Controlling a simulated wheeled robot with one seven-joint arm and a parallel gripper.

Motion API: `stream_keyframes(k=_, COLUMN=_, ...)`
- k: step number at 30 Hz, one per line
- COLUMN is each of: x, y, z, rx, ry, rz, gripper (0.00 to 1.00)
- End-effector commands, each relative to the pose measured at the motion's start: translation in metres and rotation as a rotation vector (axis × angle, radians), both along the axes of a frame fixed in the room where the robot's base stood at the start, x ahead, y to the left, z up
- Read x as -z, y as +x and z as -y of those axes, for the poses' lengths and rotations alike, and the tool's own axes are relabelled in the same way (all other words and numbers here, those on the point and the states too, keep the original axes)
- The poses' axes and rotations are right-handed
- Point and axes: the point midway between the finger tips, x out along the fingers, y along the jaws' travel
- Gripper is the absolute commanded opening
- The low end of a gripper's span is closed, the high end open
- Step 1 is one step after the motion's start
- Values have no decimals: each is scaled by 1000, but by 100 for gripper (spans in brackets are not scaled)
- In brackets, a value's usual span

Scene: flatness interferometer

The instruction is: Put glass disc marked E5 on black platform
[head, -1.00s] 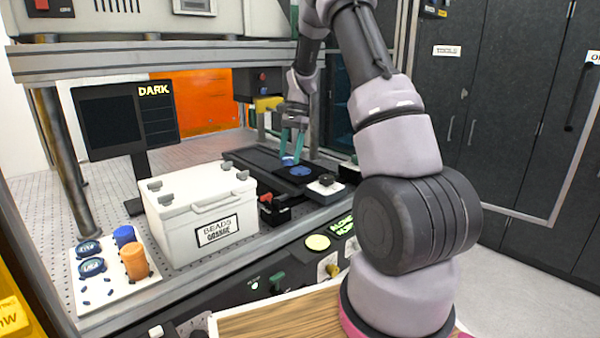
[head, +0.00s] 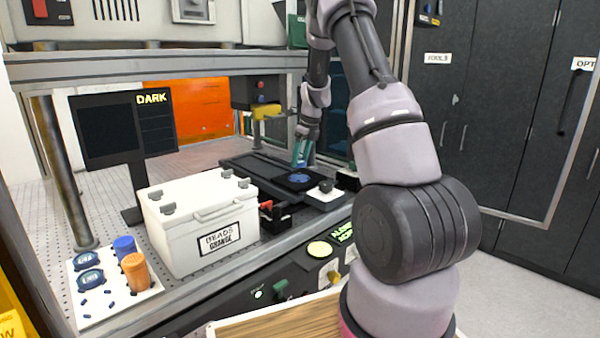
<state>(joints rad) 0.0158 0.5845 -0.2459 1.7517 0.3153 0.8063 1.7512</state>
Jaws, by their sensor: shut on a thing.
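A round blue face (head: 300,178) shows on the platform just in front of and below the fingertips. I cannot tell whether the held disc touches the platform.
A white box marked BEADS ORANGE (head: 200,225) stands left of the platform. A white board (head: 110,303) holds blue labelled discs (head: 88,261), a blue cylinder and an orange one. A dark monitor (head: 122,128) reads DARK. A grey beam crosses above.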

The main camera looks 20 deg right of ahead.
Motion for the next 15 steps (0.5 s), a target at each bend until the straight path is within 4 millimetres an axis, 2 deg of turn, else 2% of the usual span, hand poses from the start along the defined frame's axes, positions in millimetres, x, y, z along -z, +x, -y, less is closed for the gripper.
stream_keyframes(k=5, x=14, y=0, z=0, rx=0, ry=1, rz=-1, gripper=9)
stream_keyframes(k=12, x=45, y=0, z=0, rx=-1, ry=2, rz=-1, gripper=9)
stream_keyframes(k=15, x=47, y=0, z=0, rx=-1, ry=0, rz=1, gripper=9)
